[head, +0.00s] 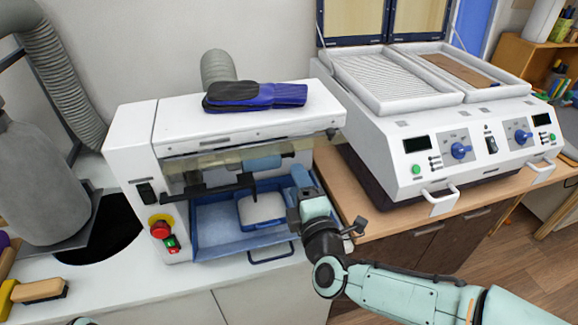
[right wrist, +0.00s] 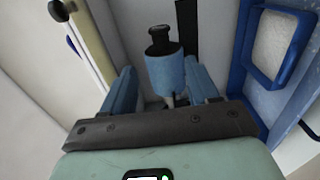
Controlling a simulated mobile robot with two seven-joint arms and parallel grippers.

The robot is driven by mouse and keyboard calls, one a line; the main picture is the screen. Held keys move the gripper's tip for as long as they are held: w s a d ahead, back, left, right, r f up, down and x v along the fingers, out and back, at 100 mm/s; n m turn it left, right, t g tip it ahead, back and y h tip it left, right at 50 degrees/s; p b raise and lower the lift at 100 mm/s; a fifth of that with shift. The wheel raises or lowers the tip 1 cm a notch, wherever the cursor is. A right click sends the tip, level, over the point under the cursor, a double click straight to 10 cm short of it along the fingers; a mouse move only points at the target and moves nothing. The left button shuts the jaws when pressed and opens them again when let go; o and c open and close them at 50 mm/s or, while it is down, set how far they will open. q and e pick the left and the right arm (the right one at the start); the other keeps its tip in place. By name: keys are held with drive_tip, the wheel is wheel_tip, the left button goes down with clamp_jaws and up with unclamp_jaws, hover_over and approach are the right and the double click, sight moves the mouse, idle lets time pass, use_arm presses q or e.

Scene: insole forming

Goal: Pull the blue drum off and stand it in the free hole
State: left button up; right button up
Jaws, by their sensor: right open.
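The blue drum (head: 262,163) shows in the head view as a short light-blue cylinder under the hood of the white machine (head: 135,150). In the right wrist view the drum (right wrist: 165,74) has a dark stepped knob at its far end. My right gripper (head: 301,174) is at the right end of the machine's opening. Its two blue fingers (right wrist: 162,88) are open, one on each side of the drum's line. A gap shows beside the left finger; contact on the right cannot be told. I cannot make out the free hole. My left gripper is not in view.
A blue tray (head: 215,245) with a blue-framed white pad (head: 262,208) lies below the drum. A two-bay white press (head: 460,140) stands right. A grey canister (head: 40,185) stands left.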

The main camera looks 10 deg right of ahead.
sight(288, 156)
drive_tip(key=w, duration=1)
drive_tip(key=shift+a+p, duration=0.15)
drive_tip(key=shift+p, duration=0.25)
drive_tip(key=shift+r, duration=0.1)
drive_tip(key=shift+o, duration=0.6)
drive_tip(key=c, duration=0.5)
drive_tip(key=shift+d, duration=0.25)
